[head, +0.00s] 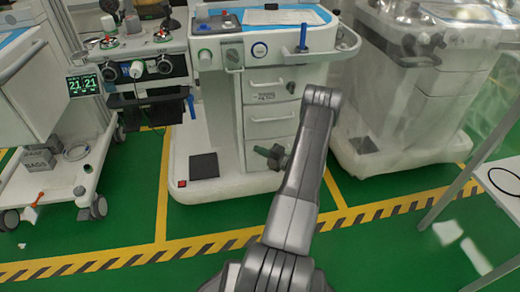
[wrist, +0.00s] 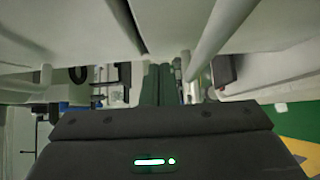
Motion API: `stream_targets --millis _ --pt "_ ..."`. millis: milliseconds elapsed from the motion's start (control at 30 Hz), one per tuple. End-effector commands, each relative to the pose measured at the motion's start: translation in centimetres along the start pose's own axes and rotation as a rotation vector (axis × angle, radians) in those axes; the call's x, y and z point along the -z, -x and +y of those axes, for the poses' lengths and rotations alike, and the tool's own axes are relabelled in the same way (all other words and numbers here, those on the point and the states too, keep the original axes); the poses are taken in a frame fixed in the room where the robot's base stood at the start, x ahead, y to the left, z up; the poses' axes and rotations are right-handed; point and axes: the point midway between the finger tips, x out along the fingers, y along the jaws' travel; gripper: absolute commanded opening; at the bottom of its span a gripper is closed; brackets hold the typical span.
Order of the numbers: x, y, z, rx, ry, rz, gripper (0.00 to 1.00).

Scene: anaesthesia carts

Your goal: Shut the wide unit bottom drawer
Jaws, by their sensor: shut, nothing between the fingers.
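The white drawer unit (head: 230,110) stands in the middle of the head view, with a stack of drawers on its right part. The upper drawer (head: 264,84) and the drawer below it (head: 265,121) have bar handles. The bottom drawer (head: 250,146) is partly hidden behind my gripper and arm; how far it stands out cannot be told. My gripper (head: 264,152) is at the height of this bottom drawer, in front of its face. In the wrist view my gripper (wrist: 160,84) is shut and empty, close to pale panels (wrist: 80,28) and a light bar (wrist: 217,38). Contact cannot be told.
A black pedal plate (head: 204,166) and a red button (head: 181,184) sit on the unit's base. A wrapped unit (head: 405,95) stands to the right, a cart (head: 40,110) to the left. A table frame (head: 470,170) is at far right. Green floor lies clear in front.

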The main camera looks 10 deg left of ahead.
Motion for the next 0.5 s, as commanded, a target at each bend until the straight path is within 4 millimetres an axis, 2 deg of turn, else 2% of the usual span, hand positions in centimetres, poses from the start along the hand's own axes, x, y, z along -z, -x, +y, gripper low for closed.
stream_targets --millis 100,300,500 --pt "1.6 2.0 0.0 0.003 -0.009 0.002 0.0" --pt "1.5 7.0 0.0 0.003 -0.01 0.001 0.0" --pt "1.5 10.2 -0.2 0.003 -0.009 0.004 0.0"
